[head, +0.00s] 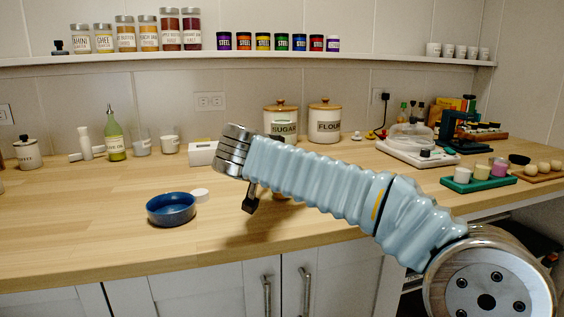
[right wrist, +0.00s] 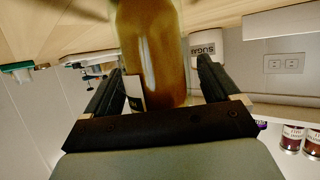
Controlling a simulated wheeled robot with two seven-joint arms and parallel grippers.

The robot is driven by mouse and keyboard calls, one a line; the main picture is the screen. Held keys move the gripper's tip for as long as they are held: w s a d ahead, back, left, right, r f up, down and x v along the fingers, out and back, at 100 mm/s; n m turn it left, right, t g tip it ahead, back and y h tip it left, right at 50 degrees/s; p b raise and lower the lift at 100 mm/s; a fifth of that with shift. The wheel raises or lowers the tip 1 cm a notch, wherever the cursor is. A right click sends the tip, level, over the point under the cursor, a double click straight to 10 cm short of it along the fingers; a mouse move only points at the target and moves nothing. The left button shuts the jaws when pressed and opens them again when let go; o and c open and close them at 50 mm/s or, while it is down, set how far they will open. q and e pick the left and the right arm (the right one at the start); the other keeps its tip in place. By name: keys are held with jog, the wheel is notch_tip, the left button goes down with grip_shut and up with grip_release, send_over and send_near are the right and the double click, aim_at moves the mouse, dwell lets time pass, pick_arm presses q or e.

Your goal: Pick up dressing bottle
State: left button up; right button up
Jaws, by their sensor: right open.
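The dressing bottle (right wrist: 160,45) fills the upper middle of the right wrist view. It is amber-brown glass with a pale label partly showing at its left. My right gripper (right wrist: 160,66) is open, with one dark finger on each side of the bottle. I cannot tell whether either finger touches the glass. In the head view my right arm reaches in from the right over the counter and hides most of the bottle and the gripper. My left gripper is in neither view.
Sugar (head: 281,118) and flour (head: 325,122) canisters stand behind. A kitchen scale (head: 417,152) and a green tray (head: 479,183) are at right. The front left counter is clear.

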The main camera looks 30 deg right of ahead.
jog(key=c, duration=1.4)
jog(key=shift+r, duration=0.15)
